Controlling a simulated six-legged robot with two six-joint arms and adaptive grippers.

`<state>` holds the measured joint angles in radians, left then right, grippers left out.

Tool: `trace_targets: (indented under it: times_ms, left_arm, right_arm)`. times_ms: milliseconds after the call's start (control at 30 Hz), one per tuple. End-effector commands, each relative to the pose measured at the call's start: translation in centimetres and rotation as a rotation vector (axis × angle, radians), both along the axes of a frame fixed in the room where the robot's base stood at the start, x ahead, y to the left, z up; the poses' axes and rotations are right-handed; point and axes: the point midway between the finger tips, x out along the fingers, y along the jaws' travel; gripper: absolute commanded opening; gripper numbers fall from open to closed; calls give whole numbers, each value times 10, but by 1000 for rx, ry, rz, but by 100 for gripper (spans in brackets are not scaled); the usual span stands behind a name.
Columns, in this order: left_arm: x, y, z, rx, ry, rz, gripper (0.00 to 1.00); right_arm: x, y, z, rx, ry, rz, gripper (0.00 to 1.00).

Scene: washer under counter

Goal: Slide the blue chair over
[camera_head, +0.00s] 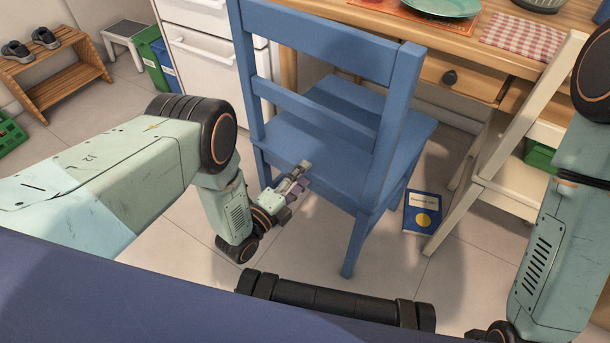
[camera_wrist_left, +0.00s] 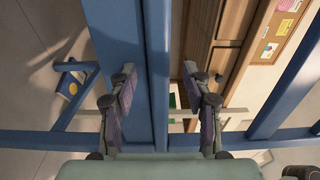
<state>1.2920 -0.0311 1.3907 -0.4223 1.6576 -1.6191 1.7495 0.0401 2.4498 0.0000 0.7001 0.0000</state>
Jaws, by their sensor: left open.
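The blue chair (camera_head: 335,155) stands upright in the middle of the head view, its backrest towards me and its seat reaching under the wooden table. My left gripper (camera_head: 299,178) is low at the back of the chair, by the edge of its seat. In the left wrist view the gripper (camera_wrist_left: 160,76) is open, with its two fingers apart. A blue bar of the chair (camera_wrist_left: 157,45) shows between the fingers; I cannot tell whether they touch it. My right arm comes down at the right of the head view, and its gripper is out of view.
The wooden table (camera_head: 465,67) stands behind the chair. A pale stepladder (camera_head: 458,215) leans at the right, with a blue book (camera_head: 422,206) on the floor beside it. A shoe rack (camera_head: 60,75) stands far left. Tiled floor is free left of the chair.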

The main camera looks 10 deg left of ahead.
Motion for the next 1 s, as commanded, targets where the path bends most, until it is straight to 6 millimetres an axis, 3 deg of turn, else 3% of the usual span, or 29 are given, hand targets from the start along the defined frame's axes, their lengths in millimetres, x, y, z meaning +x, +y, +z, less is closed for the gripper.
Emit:
trace_targets:
  times_ms: [200,567,1000]
  left_arm:
    - [22,-11,0,0,-1,-1,49]
    - [26,-12,0,0,1,0,48]
    - [26,-12,0,0,0,0,11]
  right_arm:
    - [0,0,1,0,0,0,40]
    - [0,0,1,0,0,0,40]
    - [0,0,1,0,0,0,40]
